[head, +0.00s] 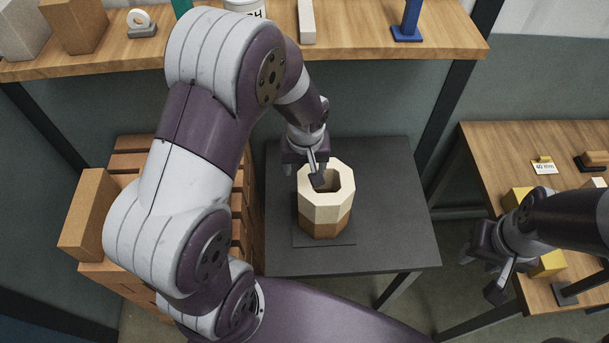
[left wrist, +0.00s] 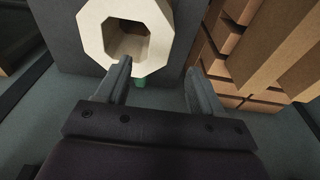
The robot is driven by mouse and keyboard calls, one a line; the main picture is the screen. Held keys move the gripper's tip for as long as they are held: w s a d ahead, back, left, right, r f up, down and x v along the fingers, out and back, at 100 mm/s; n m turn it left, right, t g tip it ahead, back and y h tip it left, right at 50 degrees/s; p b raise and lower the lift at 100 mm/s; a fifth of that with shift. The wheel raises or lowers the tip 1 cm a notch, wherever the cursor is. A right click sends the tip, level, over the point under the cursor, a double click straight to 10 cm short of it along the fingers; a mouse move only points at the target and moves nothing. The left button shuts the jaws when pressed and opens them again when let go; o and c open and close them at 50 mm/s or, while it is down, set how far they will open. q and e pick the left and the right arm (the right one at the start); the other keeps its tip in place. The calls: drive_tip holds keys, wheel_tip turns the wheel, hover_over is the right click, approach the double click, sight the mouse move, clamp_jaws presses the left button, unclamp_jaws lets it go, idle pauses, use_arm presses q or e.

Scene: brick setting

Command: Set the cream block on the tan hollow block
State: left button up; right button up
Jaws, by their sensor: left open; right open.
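The cream block (head: 327,212), an eight-sided ring with an open middle, sits on the tan hollow block (head: 326,228), their outlines roughly lined up. The cream block (left wrist: 157,17) also shows at the top of the left wrist view, where the tan block is hidden. My left gripper (head: 306,172) is open at the cream block's far left rim. In the head view one finger overlaps the opening; in the left wrist view (left wrist: 159,70) one finger overlaps the rim and the other is clear of it. My right gripper (head: 484,274) is open and empty at the right.
The blocks stand on a dark table (head: 390,210) with free room to their right. Stacked bricks (head: 130,165) are close on the left. A wooden shelf (head: 360,38) with several objects runs along the back. A wooden bench (head: 500,150) with yellow blocks stands at the right.

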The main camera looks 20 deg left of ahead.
use_arm(q)
drive_tip(key=s+d+r+m, duration=0.1)
drive_tip(key=s+r+m, duration=0.4)
drive_tip(key=s, duration=0.5)
drive_tip(key=shift+r+h, duration=0.4)
drive_tip(key=shift+r, duration=0.15)
drive_tip(key=shift+s, duration=0.15)
